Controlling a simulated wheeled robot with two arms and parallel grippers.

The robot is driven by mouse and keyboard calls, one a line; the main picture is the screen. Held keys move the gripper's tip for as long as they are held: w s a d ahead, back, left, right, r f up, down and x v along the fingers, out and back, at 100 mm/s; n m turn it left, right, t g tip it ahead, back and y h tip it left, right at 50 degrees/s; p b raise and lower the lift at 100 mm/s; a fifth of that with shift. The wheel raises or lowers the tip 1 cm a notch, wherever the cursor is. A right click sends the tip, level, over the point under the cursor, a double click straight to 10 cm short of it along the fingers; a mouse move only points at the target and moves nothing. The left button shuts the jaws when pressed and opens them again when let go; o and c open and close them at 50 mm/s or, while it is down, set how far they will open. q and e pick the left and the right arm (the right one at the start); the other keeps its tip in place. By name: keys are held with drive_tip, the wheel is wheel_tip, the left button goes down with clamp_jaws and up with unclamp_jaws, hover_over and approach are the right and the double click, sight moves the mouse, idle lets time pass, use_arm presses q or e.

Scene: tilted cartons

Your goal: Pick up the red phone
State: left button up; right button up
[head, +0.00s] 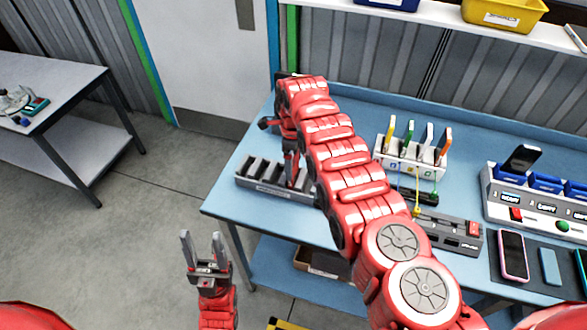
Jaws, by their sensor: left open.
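A phone with a dark screen and a pinkish-red rim (513,256) lies flat on a dark mat at the right of the blue table. No other clearly red phone shows. My left gripper (203,246) is open and empty, fingers pointing up, over the floor left of the table's front edge, far from the phone. My right arm reaches across the table. Its gripper (291,168) points down at the grey slotted rack (262,188). Its fingers are small and partly hidden by the arm, so I cannot tell whether they hold anything.
A white holder (398,162) with several coloured upright pieces stands mid-table. A dark phone (524,158) leans in a white labelled station (492,202). A grey device (452,236) lies in front. Another table (55,85) stands at the far left.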

drive_tip(key=c, duration=0.7)
drive_tip(key=shift+r, duration=0.1)
